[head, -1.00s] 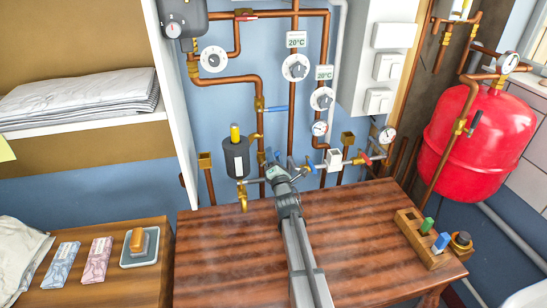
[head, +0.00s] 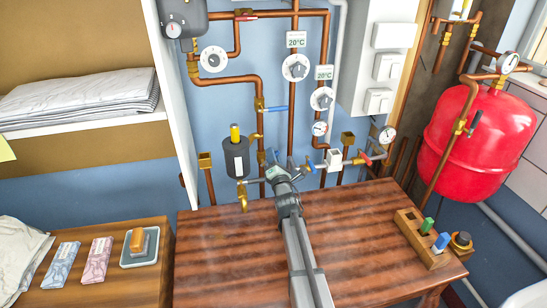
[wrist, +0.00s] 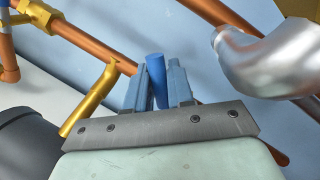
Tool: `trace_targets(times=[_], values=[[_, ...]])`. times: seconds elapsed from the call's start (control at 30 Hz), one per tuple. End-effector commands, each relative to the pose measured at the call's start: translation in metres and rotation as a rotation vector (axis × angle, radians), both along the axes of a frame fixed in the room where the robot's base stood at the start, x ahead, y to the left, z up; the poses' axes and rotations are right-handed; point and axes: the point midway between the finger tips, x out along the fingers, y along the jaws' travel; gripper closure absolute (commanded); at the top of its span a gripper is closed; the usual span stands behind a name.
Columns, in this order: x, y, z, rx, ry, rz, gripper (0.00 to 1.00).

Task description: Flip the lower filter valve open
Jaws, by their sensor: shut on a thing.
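My gripper (wrist: 160,88) is shut on a blue valve handle (wrist: 157,82), which stands between its two blue-grey fingers in the wrist view. In the head view my gripper (head: 273,166) reaches over the back edge of the wooden table to the pipework, just right of the dark filter canister (head: 236,158). There the arm hides most of the held handle and its valve. Another blue lever (head: 278,108) sits higher on the copper pipe and points right, roughly level.
A brass spout (wrist: 90,98) slants close left of the fingers. A grey metal pipe bend (wrist: 268,62) is close on the right. The wooden table (head: 225,260) is mostly clear.

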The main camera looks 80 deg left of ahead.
Motion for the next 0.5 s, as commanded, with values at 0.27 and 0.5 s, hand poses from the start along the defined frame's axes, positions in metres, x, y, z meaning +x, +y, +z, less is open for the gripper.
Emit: trace_targets(times=[0.27, 0.5], values=[[-0.005, 0.0, 0.006, 0.001, -0.162, 0.0, 1.0], [-0.014, 0.0, 0.013, 0.0, -0.38, 0.0, 1.0]])
